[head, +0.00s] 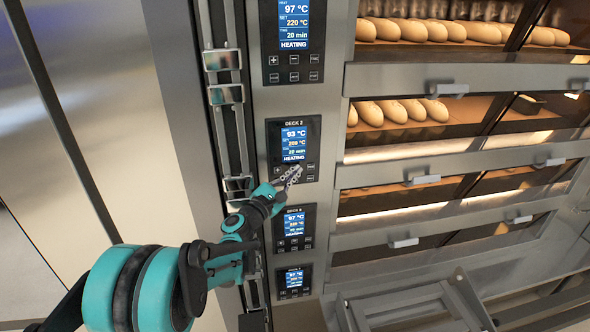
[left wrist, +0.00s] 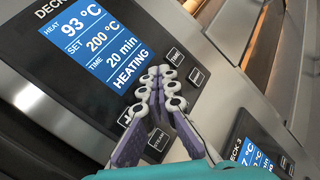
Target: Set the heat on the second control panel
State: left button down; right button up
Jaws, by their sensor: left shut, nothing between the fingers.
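The second control panel (head: 294,140), labelled DECK 2, is on the oven's steel front. Its blue screen reads heat 93 °C, set 200 °C, time 20 min and HEATING, clearest in the left wrist view (left wrist: 97,38). My left gripper (head: 290,174) is at the panel's lower button area, its fingers shut with nothing between them. In the left wrist view the fingertips (left wrist: 160,80) lie over the buttons just below HEATING and hide part of them. I cannot tell whether they touch a button. My right gripper is in neither view.
The top panel (head: 293,40) reads 97 °C and set 220 °C. Two more panels sit below, the third (head: 294,228) and the lowest (head: 294,281). Oven decks with bread loaves (head: 400,111) and door handles (head: 423,180) are to the right. A metal rack (head: 420,305) stands at lower right.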

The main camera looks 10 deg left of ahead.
pick_arm(q)
jog(key=shift+s+f, duration=0.15)
jog(key=shift+s, duration=0.25)
jog(key=shift+s+d, duration=0.1)
jog(key=shift+s, duration=0.15)
jog(key=s, duration=0.1)
jog(key=s+d, duration=0.1)
jog(key=s, duration=0.1)
jog(key=s+d, duration=0.1)
jog(key=shift+s+b, duration=0.3)
dwell(0.4)
